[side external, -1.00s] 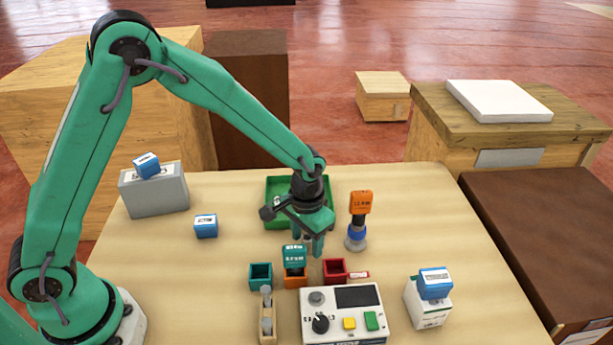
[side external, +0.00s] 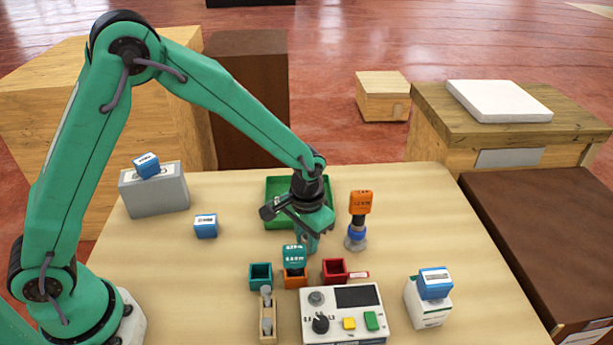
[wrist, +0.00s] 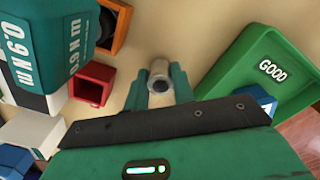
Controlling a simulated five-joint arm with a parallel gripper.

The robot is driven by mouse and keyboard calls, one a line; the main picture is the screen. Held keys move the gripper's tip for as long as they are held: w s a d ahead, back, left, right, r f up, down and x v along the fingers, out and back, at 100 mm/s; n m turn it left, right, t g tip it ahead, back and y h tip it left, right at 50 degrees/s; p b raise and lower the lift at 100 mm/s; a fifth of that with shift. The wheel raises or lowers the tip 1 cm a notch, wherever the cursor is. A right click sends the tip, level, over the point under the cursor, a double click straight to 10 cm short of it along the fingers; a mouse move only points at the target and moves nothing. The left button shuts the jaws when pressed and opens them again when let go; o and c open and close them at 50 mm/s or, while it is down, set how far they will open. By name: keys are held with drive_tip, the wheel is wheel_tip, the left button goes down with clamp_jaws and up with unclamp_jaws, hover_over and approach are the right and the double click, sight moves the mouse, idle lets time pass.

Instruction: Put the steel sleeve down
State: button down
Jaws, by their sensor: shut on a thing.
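The steel sleeve (wrist: 160,80) is a short grey hollow cylinder between the two teal fingers of my gripper (wrist: 161,88) in the wrist view. The fingers are shut on it, and its open end shows. In the side view my gripper (side external: 308,246) is low over the table, just behind the teal labelled block and in front of the green tray. The sleeve cannot be made out there. I cannot tell whether it touches the table.
The green tray (wrist: 232,62), marked GOOD, is right in the wrist view. A teal 0.9 N m block (side external: 294,254) stands at the orange bin (side external: 296,282). Teal (side external: 260,276) and red (side external: 334,271) bins flank it. An orange-topped tool (side external: 360,203) stands right of my gripper.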

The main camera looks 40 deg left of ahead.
sight(304, 235)
drive_tip(key=shift+r, duration=5)
drive_tip(key=a+r, duration=0.4)
drive_tip(key=a, duration=0.3)
drive_tip(key=s+a+r+n, duration=0.1)
drive_tip(key=a+r, duration=0.3)
drive_tip(key=a, duration=0.3)
drive_tip(key=shift+a, duration=0.4)
drive_tip(key=shift+s, duration=0.15)
